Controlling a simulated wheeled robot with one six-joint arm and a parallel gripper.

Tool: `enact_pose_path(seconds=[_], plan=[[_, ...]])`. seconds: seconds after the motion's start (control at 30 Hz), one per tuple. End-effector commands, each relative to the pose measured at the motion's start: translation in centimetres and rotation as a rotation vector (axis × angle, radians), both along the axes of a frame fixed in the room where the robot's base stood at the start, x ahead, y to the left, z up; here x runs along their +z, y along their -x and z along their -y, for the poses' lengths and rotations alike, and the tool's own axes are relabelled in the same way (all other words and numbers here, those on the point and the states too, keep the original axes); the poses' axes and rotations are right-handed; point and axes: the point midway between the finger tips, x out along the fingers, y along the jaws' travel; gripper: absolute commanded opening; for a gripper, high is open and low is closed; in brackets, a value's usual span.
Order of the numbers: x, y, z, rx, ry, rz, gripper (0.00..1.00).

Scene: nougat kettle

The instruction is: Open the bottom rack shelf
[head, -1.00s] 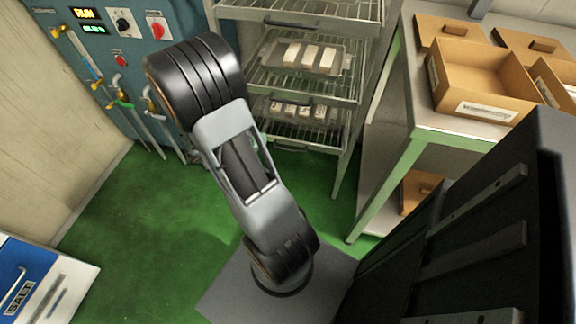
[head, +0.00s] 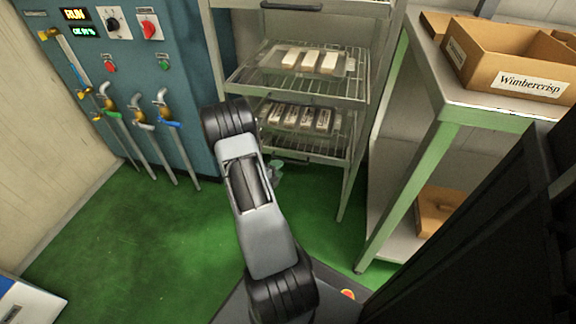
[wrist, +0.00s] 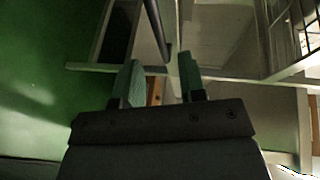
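The metal rack (head: 361,115) stands beyond my arm in the head view. Its bottom wire shelf (head: 318,148) sits low, under a shelf (head: 335,122) carrying several wrapped bars; it looks pushed in, and its left part is hidden by my arm. My gripper (head: 276,172) is low in front of the rack, mostly hidden behind my arm. In the wrist view my gripper (wrist: 160,62) has its two green fingers apart with nothing held. A dark bar (wrist: 156,28), perhaps a shelf handle, reaches toward the gap between the fingertips; I cannot tell whether it touches.
A blue control panel (head: 150,75) with valves and pipes (head: 140,118) stands left of the rack. A metal table (head: 432,150) with cardboard boxes (head: 515,75) stands at right. Green floor (head: 140,235) is clear at left. A white-and-blue box (head: 30,303) lies at lower left.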

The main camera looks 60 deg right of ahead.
Motion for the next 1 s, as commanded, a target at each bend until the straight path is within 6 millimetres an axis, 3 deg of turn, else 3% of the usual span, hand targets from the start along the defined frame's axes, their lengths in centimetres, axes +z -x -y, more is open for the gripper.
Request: enact_pose_path(seconds=[0.2,0.4,0.9,1.0], plan=[[-1.0,0.4,3.8,-0.003,0.001,0.003,0.37],[-1.3,0.6,5.9,-0.001,0.001,0.003,0.37],[-1.3,0.6,6.9,0.001,0.0,0.001,0.37],[-1.3,0.6,6.9,0.001,0.0,0.001,0.28]])
